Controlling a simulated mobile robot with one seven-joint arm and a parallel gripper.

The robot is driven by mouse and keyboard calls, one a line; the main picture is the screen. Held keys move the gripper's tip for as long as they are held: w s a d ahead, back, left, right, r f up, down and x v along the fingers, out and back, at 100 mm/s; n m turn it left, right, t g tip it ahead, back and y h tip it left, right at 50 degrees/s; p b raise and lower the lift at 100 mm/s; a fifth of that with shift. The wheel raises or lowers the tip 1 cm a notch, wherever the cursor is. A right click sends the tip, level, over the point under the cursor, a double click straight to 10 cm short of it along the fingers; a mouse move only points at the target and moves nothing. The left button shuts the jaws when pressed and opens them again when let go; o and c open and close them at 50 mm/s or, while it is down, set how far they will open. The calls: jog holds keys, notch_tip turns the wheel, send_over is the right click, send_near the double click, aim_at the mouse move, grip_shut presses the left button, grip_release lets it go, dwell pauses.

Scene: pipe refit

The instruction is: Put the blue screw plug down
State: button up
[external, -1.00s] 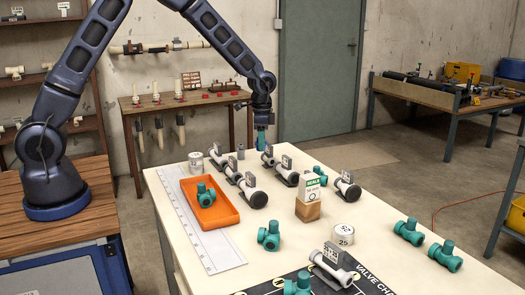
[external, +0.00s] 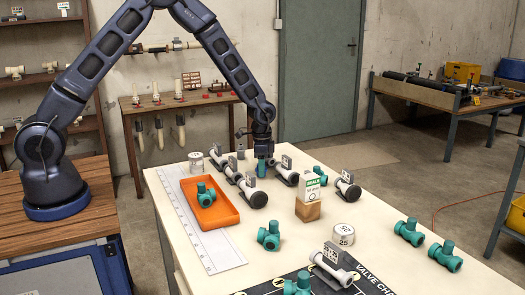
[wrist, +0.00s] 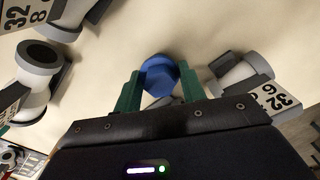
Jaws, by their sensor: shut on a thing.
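The blue screw plug (wrist: 159,76) shows in the wrist view as a blue hexagonal head between my green fingers. My gripper (wrist: 159,90) is shut on it. In the external view my gripper (external: 262,168) points down at the far part of the cream table (external: 205,258), among grey-white valve pieces. The plug cannot be made out there, and I cannot tell whether it touches the table.
Grey-white valve pieces with number tags stand close on both sides, one at left (wrist: 38,65) and one at right (wrist: 243,75). An orange tray (external: 222,213) holds a teal fitting.

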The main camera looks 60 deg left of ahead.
jog(key=o, duration=0.9)
jog(key=shift+f, duration=0.1)
jog(key=shift+o, duration=0.2)
notch_tip(320, 180, up, 13)
jog(key=s+a+r+n+t, duration=0.1)
jog(key=s+r, duration=0.8)
jog(key=r, duration=0.4)
jog(key=s+a+r+n+t, duration=0.1)
jog(key=s+r+n, duration=0.1)
jog(key=s+r, duration=0.65)
jog(key=s+a+r+n+t, duration=0.1)
jog(key=s+r, duration=0.3)
jog(key=s, duration=1)
jog(key=s+n+t, duration=0.1)
jog(key=s+n, duration=0.1)
jog(key=s, duration=1.1)
jog(key=shift+t, duration=0.3)
